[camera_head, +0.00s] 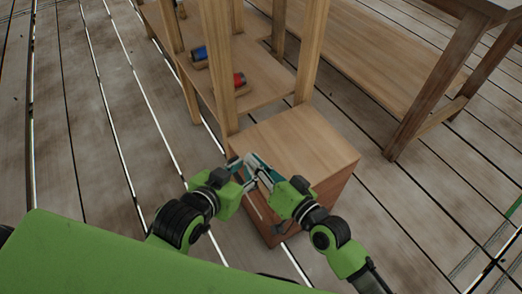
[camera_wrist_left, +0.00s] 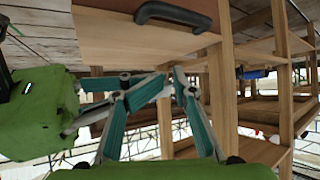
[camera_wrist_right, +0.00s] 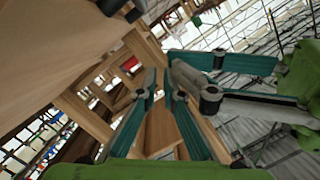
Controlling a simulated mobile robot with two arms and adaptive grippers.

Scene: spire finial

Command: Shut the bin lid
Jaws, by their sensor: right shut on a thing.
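The bin (camera_head: 333,193) is a reddish-brown wooden box on the floor. Its pale lid (camera_head: 300,140) spans the top and looks about level; any gap below its front edge is hidden by my grippers. A black bar handle (camera_wrist_left: 178,14) shows at the top of the left wrist view, beyond both grippers' fingers. My left gripper (camera_head: 246,165) is at the lid's front left, with its fingers apart and nothing seen held. My right gripper (camera_head: 259,171) is right beside it, its fingertips close together and crossing near the left fingers. What lies between the right fingertips cannot be made out.
A wooden shelf (camera_head: 255,97) stands behind and left of the bin, its posts close to the lid. It holds a blue can (camera_head: 199,53) and a red can (camera_head: 239,79). A wooden table (camera_head: 415,85) stands to the right. Plank floor is clear at the left.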

